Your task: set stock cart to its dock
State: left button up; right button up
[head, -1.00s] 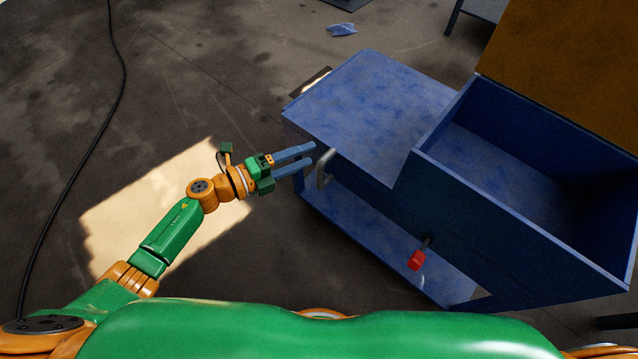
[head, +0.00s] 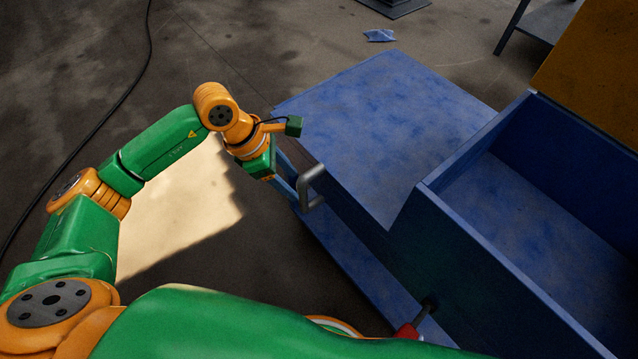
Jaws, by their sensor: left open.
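The blue stock cart (head: 385,120) fills the right half of the head view, with a flat top at the left and an open bin (head: 545,215) at the right. A grey bent handle (head: 312,186) sticks out of its near left side. My left gripper (head: 288,178) is open and points down beside the handle. Its fingers are partly hidden by its own body, and I cannot tell whether they touch the handle. A red-tipped lever (head: 408,331) shows low on the cart's side, partly cut off by my body. No dock can be made out. My right gripper is not in view.
A black cable (head: 120,105) runs along the floor at the left. A blue scrap (head: 380,35) lies on the floor behind the cart. An orange-brown panel (head: 592,75) and a dark table (head: 545,20) stand at the back right. The floor at left is mostly clear.

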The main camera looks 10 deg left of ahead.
aim_at(303, 195)
pick_arm(q)
jog(key=b+x, duration=0.1)
jog(key=x, duration=0.6)
jog(key=shift+s, duration=0.15)
jog(key=shift+a, duration=0.1)
grip_shut()
dwell(1.0)
